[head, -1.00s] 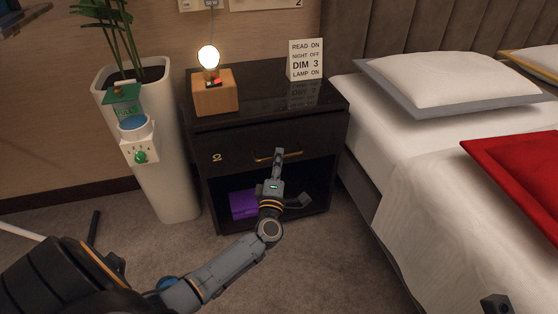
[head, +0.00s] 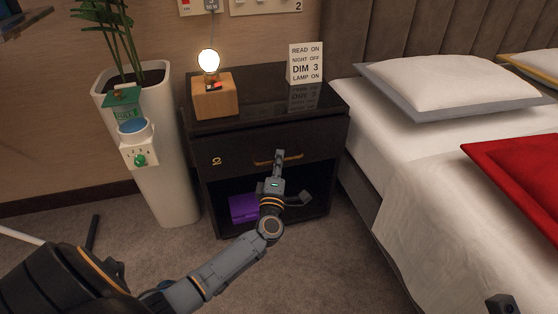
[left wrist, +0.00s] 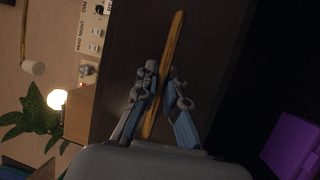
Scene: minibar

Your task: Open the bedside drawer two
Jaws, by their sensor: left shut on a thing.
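The dark bedside table (head: 262,118) has one drawer front (head: 230,148) with a gold bar handle (head: 262,162) and a "2"-like gold mark at its left. The drawer looks flush or nearly flush with the cabinet. My left gripper (head: 279,157) reaches the handle from the front and is shut on it. In the left wrist view the handle (left wrist: 174,35) runs between the two fingers of the left gripper (left wrist: 161,78). My right gripper does not show clearly in either view.
Below the drawer is an open shelf with a purple box (head: 243,207). On top stand a lit lamp (head: 213,92) and a sign (head: 305,63). A tall white planter (head: 165,185) stands close at left, the bed (head: 420,180) close at right. Carpet is free in front.

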